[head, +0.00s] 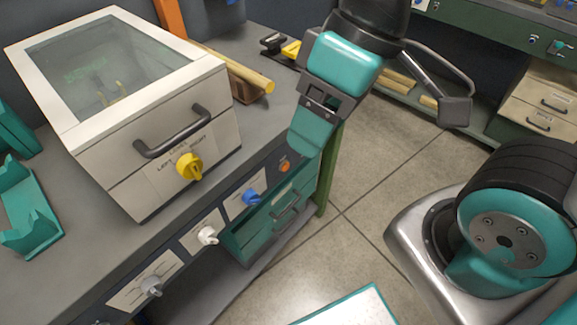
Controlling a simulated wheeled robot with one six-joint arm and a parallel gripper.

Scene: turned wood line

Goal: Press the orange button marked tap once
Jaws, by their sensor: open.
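A small round orange button (285,166) sits on the dark front panel of the bench, right of the blue knob. Its marking is too small to read. My gripper (309,148) hangs down from the top of the view, with its teal fingertip end just right of the button in the picture. The button is still visible; I see no contact, but the depth between them is hard to judge. The jaws are open and nothing shows between them. The two fingers overlap from this angle.
The front panel also carries a blue knob (251,196), a white knob (207,236) and a grey knob (150,287). A white glass-lidded box (130,165) with a yellow knob (189,166) stands on the bench (165,235). Open floor (370,190) lies right of the bench.

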